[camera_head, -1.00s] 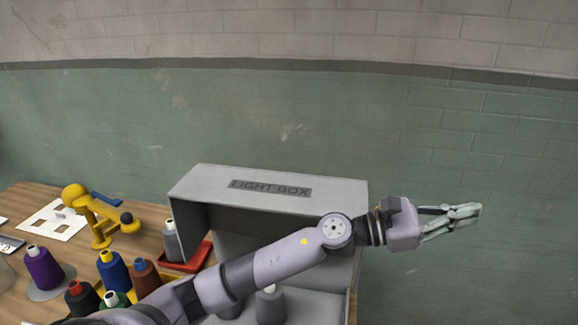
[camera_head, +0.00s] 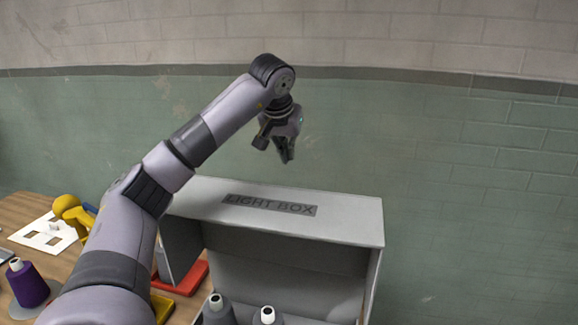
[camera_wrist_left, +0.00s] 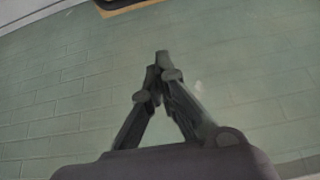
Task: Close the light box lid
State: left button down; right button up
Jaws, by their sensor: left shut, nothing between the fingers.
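The grey light box (camera_head: 290,275) stands on the wooden table with its front side open toward me. Its top panel (camera_head: 350,222) carries the label "LIGHT BOX". I cannot tell from this view which panel is the lid. Two grey thread cones (camera_head: 267,315) with white tops show inside the opening at the bottom edge. My left gripper (camera_head: 287,158) is shut and empty, pointing down above and behind the box's top, apart from it. In the left wrist view the fingertips (camera_wrist_left: 161,62) meet, with the wall behind them. My right gripper is not in view.
A red tray (camera_head: 185,278) lies left of the box, partly behind my left arm. A yellow device (camera_head: 72,212), a white card with cutouts (camera_head: 40,236) and a purple cone (camera_head: 28,285) are at the left. The brick wall (camera_head: 480,190) rises behind.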

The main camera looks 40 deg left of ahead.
pick_arm(q)
jog(key=p+x, duration=0.3)
jog(key=x, duration=0.6)
jog(key=s+d, duration=0.2)
jog(key=s, duration=0.1)
jog(key=shift+s+f+p, duration=0.2)
jog(key=shift+s+p, duration=0.15)
jog(key=shift+p, duration=0.05)
jog(key=shift+w, duration=0.1)
